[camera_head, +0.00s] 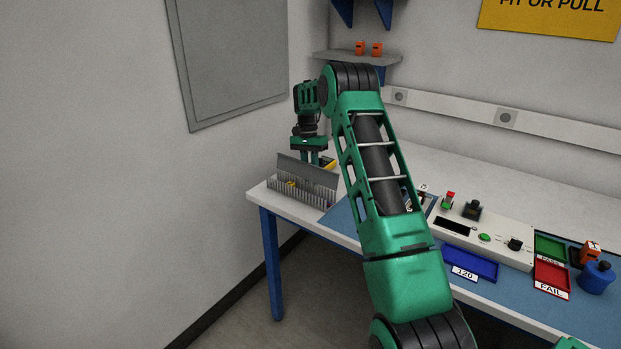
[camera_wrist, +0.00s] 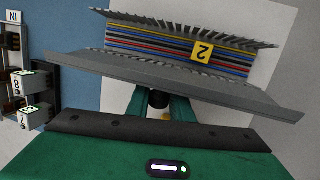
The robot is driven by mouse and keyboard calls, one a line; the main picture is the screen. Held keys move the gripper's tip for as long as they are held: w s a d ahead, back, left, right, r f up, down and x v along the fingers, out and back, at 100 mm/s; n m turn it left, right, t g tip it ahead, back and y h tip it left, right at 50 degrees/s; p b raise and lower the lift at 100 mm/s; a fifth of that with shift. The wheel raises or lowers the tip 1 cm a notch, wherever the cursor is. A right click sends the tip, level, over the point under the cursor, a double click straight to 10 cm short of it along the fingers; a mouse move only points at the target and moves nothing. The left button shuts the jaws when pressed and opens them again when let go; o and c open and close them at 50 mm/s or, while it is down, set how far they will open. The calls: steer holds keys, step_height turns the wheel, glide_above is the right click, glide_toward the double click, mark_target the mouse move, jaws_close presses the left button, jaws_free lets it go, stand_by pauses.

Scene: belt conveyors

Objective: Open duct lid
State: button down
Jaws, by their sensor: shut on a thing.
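The grey slotted wire duct (camera_head: 300,194) lies on the left end of the bench. Its grey lid (camera_head: 308,173) is tilted up off the duct and also spans the wrist view (camera_wrist: 180,80). The lid hides the exact contact and the duct's near side.
A blue mat, a control panel (camera_head: 455,226), a blue tray (camera_head: 470,264), a green tray (camera_head: 549,247) and a red tray (camera_head: 551,274) lie to the right. A rack with marked blocks (camera_wrist: 32,85) stands left in the wrist view. A wall is close on the left.

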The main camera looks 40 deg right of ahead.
steer(key=c, duration=1.6)
jaws_free()
steer(key=shift+w+a+r, duration=0.1)
steer(key=shift+w+a, duration=0.2)
steer(key=shift+w, duration=0.1)
steer(key=shift+s+d, duration=0.15)
steer(key=v, duration=1)
steer(key=shift+r, duration=0.3)
